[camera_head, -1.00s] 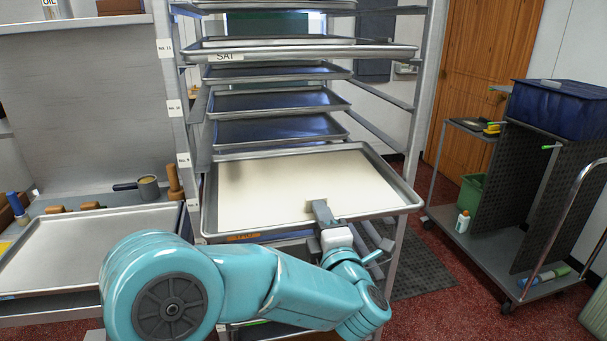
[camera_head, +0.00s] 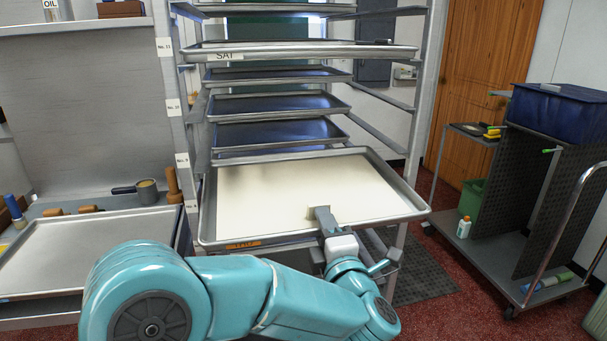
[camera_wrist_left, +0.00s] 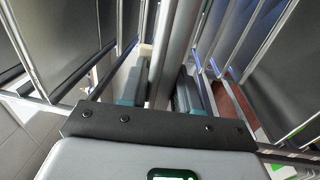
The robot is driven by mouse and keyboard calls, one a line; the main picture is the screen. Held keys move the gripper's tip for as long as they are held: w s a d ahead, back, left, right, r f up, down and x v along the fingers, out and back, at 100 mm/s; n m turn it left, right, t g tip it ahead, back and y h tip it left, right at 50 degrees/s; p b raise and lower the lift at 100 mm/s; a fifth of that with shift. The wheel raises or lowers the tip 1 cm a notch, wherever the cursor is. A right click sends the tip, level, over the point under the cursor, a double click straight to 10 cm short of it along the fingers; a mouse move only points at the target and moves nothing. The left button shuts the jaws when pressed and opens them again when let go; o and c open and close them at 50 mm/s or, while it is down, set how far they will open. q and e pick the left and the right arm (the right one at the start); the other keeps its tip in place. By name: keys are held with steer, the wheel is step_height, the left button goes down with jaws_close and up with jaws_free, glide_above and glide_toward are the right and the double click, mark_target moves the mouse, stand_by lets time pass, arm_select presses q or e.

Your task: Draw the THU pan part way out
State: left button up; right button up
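The wide pan with a pale, light-filled surface (camera_head: 290,192) sticks out of the rack toward me, lower than the dark pans. An orange label (camera_head: 243,245) is on its front rim; its lettering is too small to read surely. My left gripper (camera_head: 325,219) is at the front rim, right of the middle, with its fingers on the rim. In the left wrist view the two fingers (camera_wrist_left: 161,80) stand on either side of a metal edge and look shut on it. My right gripper is not in view.
The rack holds several dark pans (camera_head: 278,132) above, and a pan labelled SAT (camera_head: 300,51) also sticks out. A bench with a tray (camera_head: 85,250) is at left. A trolley with a blue bin (camera_head: 560,108) stands at right, with red floor between.

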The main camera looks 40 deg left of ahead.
arm_select(q)
steer(key=o, duration=0.5)
steer(key=shift+r, duration=0.1)
steer(key=shift+f, duration=0.2)
steer(key=shift+s+d+f+b, duration=0.1)
steer(key=shift+s+d+b, duration=0.15)
steer(key=shift+d+b, duration=0.1)
steer(key=shift+r+b+v, duration=0.2)
steer(key=shift+b+v, duration=1.35)
steer(key=shift+v, duration=2.05)
steer(key=shift+a, duration=0.1)
